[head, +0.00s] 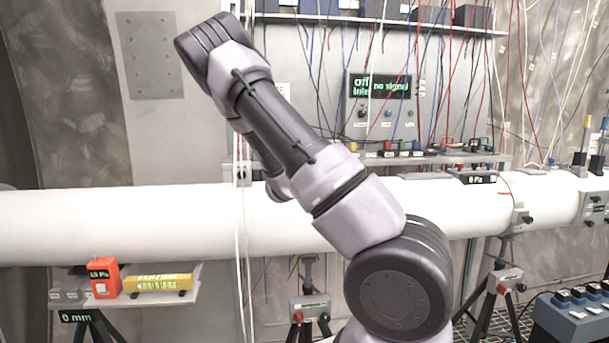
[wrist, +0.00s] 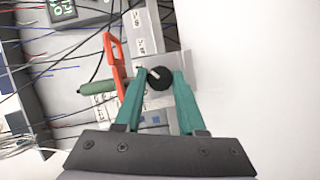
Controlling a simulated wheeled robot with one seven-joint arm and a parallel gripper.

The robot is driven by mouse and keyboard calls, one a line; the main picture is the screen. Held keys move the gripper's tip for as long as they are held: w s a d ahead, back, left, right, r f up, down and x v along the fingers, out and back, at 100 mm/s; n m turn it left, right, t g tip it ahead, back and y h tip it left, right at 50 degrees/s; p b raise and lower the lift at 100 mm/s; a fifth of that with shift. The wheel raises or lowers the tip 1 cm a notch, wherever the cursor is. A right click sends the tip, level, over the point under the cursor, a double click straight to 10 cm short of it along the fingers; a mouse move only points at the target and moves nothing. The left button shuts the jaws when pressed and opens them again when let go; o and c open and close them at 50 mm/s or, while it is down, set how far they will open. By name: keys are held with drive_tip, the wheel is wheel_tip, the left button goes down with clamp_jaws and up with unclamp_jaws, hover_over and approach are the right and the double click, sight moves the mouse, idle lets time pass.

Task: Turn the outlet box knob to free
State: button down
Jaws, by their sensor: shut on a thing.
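In the wrist view my gripper (wrist: 161,74) has two green fingers, and it is shut on a round black knob (wrist: 160,81). The knob carries a short pale pointer mark slanting across its upper left. It sits on a grey outlet box (wrist: 146,28) with small white labels, whose print is too small to read. The fingertips lie on either side of the knob. In the head view my own arm crosses the middle of the picture; the gripper and the knob are hidden there.
A white pipe (head: 90,225) runs across the head view. An orange handle (wrist: 112,62) and a green cylinder (wrist: 97,88) lie left of the fingers in the wrist view. White cables (head: 240,270) hang before the pipe. A lit display panel (head: 380,100) stands behind.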

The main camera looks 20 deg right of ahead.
drive_tip(key=n+t, duration=0.1)
drive_tip(key=n, duration=0.1)
drive_tip(key=n+h, duration=0.1)
drive_tip(key=n, duration=0.2)
drive_tip(key=shift+f+t, duration=0.2)
drive_tip(key=shift+t, duration=0.2)
drive_tip(key=shift+n+t, duration=0.9)
drive_tip(key=shift+n, duration=1.5)
drive_tip(key=c, duration=0.5)
unclamp_jaws()
drive_tip(key=shift+f, duration=0.1)
drive_tip(key=v, duration=1)
drive_tip(key=shift+s+a+f, duration=0.15)
drive_tip(key=shift+s+a, duration=0.05)
drive_tip(key=shift+s, duration=0.1)
